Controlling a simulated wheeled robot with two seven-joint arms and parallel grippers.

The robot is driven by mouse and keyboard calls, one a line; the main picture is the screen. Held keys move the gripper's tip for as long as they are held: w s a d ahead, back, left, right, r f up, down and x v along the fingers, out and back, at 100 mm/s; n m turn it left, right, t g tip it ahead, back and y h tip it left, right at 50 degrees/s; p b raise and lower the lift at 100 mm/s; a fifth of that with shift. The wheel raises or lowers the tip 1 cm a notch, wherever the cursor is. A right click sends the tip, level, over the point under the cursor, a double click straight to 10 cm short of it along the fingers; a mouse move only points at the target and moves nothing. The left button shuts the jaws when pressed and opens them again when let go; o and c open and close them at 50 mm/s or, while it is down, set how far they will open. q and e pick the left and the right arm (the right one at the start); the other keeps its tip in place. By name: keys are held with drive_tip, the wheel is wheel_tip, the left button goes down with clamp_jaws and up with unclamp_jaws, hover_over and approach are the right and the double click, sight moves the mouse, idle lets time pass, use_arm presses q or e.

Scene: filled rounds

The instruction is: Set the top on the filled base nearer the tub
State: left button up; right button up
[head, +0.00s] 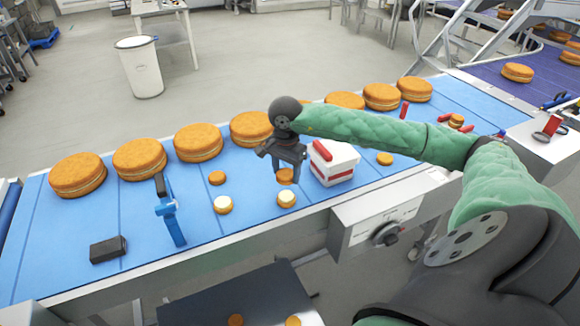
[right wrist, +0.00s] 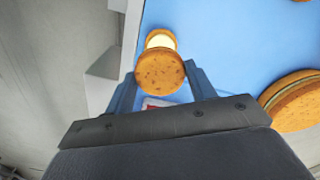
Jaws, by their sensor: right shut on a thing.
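My right gripper (head: 286,170) is shut on a small round orange-brown top (head: 285,177). In the right wrist view the top (right wrist: 160,72) sits between the two fingers. A filled base (head: 287,198) with a pale cream face lies on the blue belt, just in front of the held top; the top partly covers this base (right wrist: 161,38) in the right wrist view. The white tub (head: 335,166) with red parts stands just right of the gripper. Another filled base (head: 223,205) lies further left. My left gripper is out of view.
A loose small round (head: 217,178) lies behind the left base, another (head: 385,159) right of the tub. Large cakes (head: 198,142) line the belt's far side. A blue tool (head: 170,211) and a black box (head: 108,249) are at left. The belt between them is clear.

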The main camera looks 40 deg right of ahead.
drive_tip(key=shift+r+n, duration=0.1)
drive_tip(key=shift+n, duration=0.2)
drive_tip(key=shift+w+n, duration=0.1)
drive_tip(key=shift+n, duration=0.5)
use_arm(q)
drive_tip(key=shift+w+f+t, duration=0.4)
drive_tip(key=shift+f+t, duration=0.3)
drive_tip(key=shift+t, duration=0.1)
use_arm(e)
drive_tip(key=shift+f, duration=0.2)
drive_tip(key=shift+f+p, duration=0.5)
drive_tip(key=shift+f, duration=1.6)
drive_tip(key=shift+f+b, duration=0.2)
drive_tip(key=shift+b, duration=0.1)
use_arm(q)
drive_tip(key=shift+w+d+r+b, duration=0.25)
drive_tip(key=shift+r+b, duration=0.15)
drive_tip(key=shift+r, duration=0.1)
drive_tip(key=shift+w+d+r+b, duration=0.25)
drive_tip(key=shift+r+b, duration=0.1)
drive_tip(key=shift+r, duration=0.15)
use_arm(e)
drive_tip(key=shift+f, duration=0.5)
